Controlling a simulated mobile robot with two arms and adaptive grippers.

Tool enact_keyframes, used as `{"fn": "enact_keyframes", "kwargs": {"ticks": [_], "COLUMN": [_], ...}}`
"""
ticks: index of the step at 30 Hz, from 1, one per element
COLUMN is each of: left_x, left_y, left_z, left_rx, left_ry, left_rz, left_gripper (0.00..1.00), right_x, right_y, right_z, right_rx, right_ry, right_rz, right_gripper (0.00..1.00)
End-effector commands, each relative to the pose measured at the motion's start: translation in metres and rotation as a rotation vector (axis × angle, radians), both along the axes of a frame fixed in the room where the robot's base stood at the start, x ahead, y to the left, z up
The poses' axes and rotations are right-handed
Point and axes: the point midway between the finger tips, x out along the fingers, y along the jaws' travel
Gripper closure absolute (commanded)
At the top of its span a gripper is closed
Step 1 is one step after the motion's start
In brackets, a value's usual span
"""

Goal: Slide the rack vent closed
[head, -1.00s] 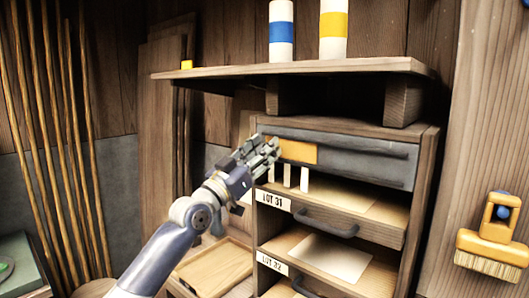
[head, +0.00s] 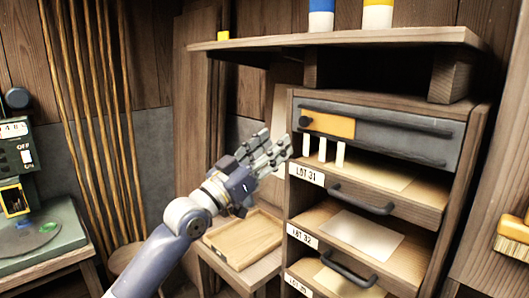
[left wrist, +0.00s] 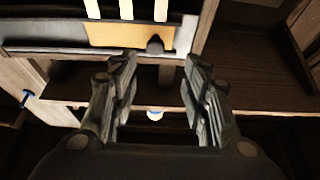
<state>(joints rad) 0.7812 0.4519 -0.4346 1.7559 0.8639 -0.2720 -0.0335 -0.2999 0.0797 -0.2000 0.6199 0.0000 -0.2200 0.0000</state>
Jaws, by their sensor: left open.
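The rack vent is a grey panel (head: 400,137) across the top of the wooden rack, with an orange plate (head: 328,124) at its left end. A dark knob (head: 304,121) sits on the plate's left part. The left wrist view also shows the orange plate (left wrist: 118,35) and the knob (left wrist: 155,45). Three white strips (head: 322,150) stand just below the vent. My left gripper (head: 274,150) is open and empty, left of and slightly below the knob, apart from it. In the left wrist view, the knob appears between and beyond the open fingertips (left wrist: 158,64). My right gripper is not in view.
A shelf (head: 340,39) overhangs the rack. Dark drawer handles (head: 360,198) stick out below the vent. A wooden tray (head: 243,238) lies low at the left.

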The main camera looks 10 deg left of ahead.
Motion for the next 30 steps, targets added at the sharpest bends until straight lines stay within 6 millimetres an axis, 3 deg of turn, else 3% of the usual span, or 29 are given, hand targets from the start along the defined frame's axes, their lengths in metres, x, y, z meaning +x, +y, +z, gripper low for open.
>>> {"fn": "enact_keyframes", "kwargs": {"ticks": [8,17,20,23,26,30], "left_x": [-0.016,-0.015,-0.007,0.012,0.034,0.05], "left_y": [0.012,0.012,0.016,0.027,0.043,0.067], "left_z": [-0.008,-0.009,-0.025,-0.066,-0.131,-0.236], "left_rx": [-0.001,-0.001,0.0,0.007,0.023,0.061], "left_ry": [-0.001,0.002,0.028,0.095,0.194,0.347], "left_rz": [0.0,0.001,0.018,0.062,0.125,0.215], "left_gripper": [0.57,0.57,0.57,0.57,0.57,0.57], "right_x": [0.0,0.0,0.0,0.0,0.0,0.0], "right_y": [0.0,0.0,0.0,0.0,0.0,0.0], "right_z": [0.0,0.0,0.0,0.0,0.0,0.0], "right_rx": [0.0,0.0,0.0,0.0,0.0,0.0], "right_ry": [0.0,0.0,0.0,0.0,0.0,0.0], "right_rz": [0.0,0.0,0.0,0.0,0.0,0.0], "right_gripper": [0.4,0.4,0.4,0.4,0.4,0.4]}}
